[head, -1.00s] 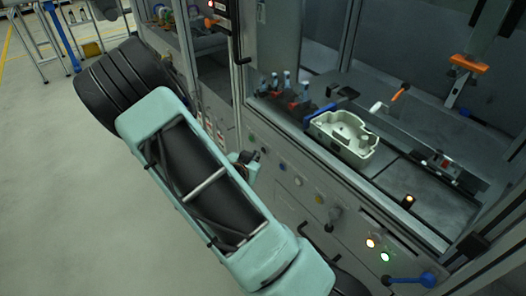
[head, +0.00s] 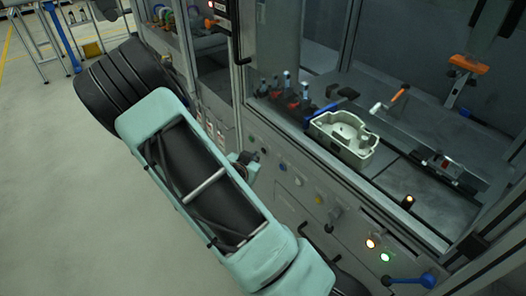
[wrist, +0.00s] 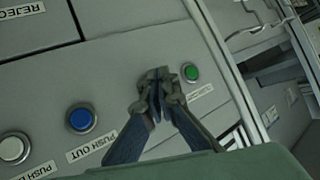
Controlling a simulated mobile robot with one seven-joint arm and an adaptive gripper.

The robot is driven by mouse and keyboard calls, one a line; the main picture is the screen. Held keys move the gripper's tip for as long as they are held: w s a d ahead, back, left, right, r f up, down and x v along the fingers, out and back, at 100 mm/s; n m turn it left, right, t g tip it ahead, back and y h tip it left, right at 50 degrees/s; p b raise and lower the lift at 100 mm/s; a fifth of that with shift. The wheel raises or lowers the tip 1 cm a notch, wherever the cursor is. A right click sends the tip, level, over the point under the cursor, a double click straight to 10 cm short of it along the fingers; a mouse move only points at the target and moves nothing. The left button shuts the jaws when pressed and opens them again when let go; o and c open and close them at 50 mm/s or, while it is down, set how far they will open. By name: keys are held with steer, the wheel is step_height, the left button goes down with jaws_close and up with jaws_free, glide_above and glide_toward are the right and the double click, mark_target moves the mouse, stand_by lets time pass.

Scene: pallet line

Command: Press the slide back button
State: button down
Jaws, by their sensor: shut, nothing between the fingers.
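In the wrist view my gripper (wrist: 158,84) is shut and empty, with its fingertips in front of the grey button panel. A green button (wrist: 190,72) in a metal ring is just right of the fingertips. The small label (wrist: 200,92) below it is too blurred to read surely. A blue button (wrist: 81,118) labelled PUSH OUT is to the left, and a white button (wrist: 13,148) is farther left. I cannot tell whether the fingertips touch the panel.
A drawer front (wrist: 35,25) marked REJECT is at the wrist view's upper left. In the head view a pale casting (head: 343,138) sits inside the machine. Lit orange (head: 371,243) and green (head: 386,257) lamps and a blue handle (head: 425,281) are at the panel's lower right.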

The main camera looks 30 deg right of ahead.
steer(key=shift+d, duration=0.15)
steer(key=shift+w+d, duration=0.1)
steer(key=shift+d, duration=0.2)
steer(key=shift+w+d+b, duration=0.1)
steer(key=shift+d+b, duration=0.35)
steer(key=shift+b, duration=0.05)
stand_by(0.8)
steer(key=shift+a, duration=0.15)
steer(key=shift+s+a, duration=0.2)
steer(key=shift+a, duration=0.5)
steer(key=a, duration=0.2)
steer(key=s+a+p, duration=0.1)
steer(key=a, duration=0.2)
stand_by(0.7)
